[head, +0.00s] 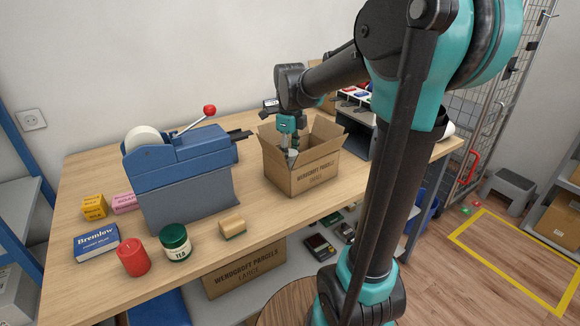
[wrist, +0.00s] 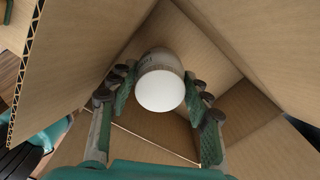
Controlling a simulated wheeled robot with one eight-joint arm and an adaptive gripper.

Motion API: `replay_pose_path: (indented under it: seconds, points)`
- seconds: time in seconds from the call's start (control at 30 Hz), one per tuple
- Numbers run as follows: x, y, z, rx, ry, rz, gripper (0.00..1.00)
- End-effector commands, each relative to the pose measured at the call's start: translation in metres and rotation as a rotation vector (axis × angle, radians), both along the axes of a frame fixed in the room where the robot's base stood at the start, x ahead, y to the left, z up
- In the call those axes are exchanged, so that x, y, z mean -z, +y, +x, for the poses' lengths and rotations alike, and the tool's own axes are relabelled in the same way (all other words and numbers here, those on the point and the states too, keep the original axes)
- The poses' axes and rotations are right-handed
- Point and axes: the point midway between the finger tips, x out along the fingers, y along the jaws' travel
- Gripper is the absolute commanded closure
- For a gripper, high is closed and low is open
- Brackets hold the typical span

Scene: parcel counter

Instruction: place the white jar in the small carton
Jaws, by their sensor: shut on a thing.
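The white jar (wrist: 160,91) shows in the wrist view with its round white end facing the camera and a greyish, printed body behind. My gripper (wrist: 160,78) is shut on the jar, with a finger on each side. Cardboard walls and flaps of the open carton (wrist: 215,42) surround the jar and fingers. In the head view the carton (head: 305,178) stands on the counter with its flaps up. My gripper (head: 289,145) points down into its opening. The carton's front wall hides most of the jar there. I cannot tell whether the jar touches the carton's floor.
A blue tape machine (head: 180,170) with a red-knobbed lever stands left of the carton. A red candle (head: 134,258), a green tea jar (head: 175,243), a brush-like block (head: 232,228) and small boxes (head: 97,243) are at the counter's front left. Another carton (head: 245,272) is below.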

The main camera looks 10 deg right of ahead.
Motion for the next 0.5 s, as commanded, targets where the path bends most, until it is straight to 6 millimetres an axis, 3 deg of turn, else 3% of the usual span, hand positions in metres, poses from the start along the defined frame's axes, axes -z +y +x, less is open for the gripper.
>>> replay_pose_path:
  seconds: [0.23,0.5]
  points:
    - [0.031,0.0,0.0,0.0,0.0,0.0,0.83]
    - [0.035,0.0,0.0,0.0,0.0,0.0,0.83]
